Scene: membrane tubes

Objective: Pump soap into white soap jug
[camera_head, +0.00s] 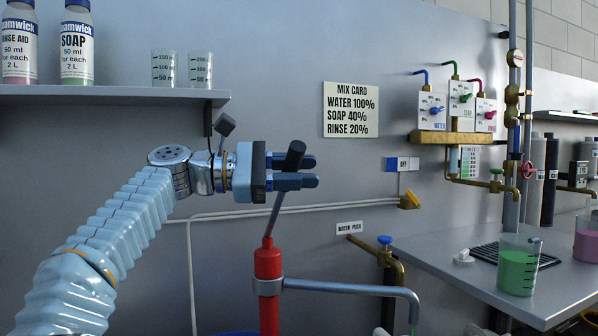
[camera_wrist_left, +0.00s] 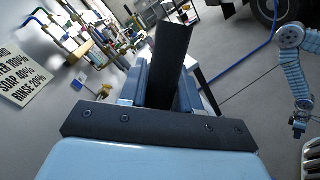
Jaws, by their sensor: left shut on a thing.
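My left gripper (camera_head: 293,172) is shut on the black handle grip (camera_head: 295,155) of a red hand pump (camera_head: 268,285). The grip also rises between the fingers in the left wrist view (camera_wrist_left: 168,62). A grey rod slants from the grip down into the red body. The pump's grey spout (camera_head: 350,288) runs right and bends down, with a bit of green at its mouth at the bottom edge. The white soap jug cannot be made out clearly; only pale fragments show at the bottom edge. My right arm shows in the left wrist view, its gripper (camera_wrist_left: 299,131) too small to read.
A grey bench (camera_head: 450,262) at the right holds a beaker of green liquid (camera_head: 518,268) and a pink one (camera_head: 587,240). A brass tap (camera_head: 375,258) stands between pump and bench. A wall shelf (camera_head: 110,94) with bottles and beakers is above my left arm.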

